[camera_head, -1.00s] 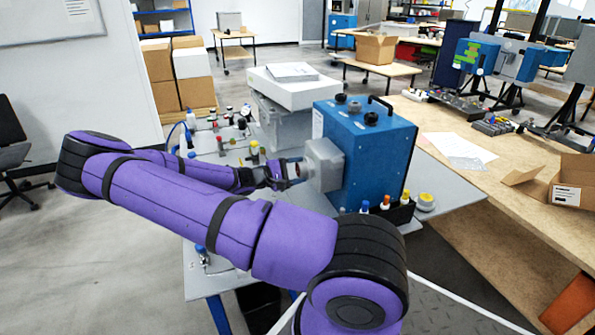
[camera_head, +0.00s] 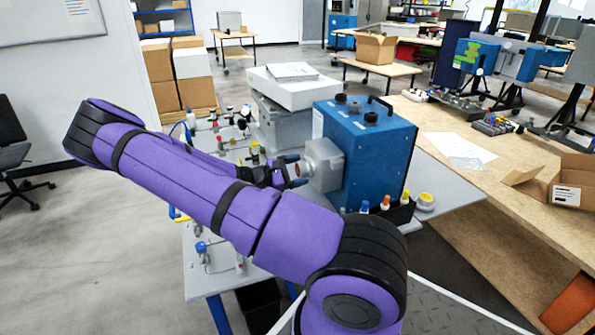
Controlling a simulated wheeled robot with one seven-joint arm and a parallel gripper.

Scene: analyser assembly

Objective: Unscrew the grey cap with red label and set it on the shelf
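The blue analyser (camera_head: 372,150) stands on the grey table with a grey block (camera_head: 327,163) on its left face. A small grey round cap (camera_head: 304,168) with a reddish tint sits at the left end of this block; its label is too small to read. My gripper (camera_head: 295,170) is just left of the cap, pointing right at it. Its two dark fingers look spread, one above and one below, with nothing visibly held. Whether a finger touches the cap cannot be told. My purple arm hides part of the table.
Bottles with blue, orange and yellow tops (camera_head: 385,205) stand in a black rack before the analyser, beside a yellow-lidded jar (camera_head: 426,201). Several small valves and fittings (camera_head: 225,130) cover the table's left part. A white box (camera_head: 290,88) sits behind.

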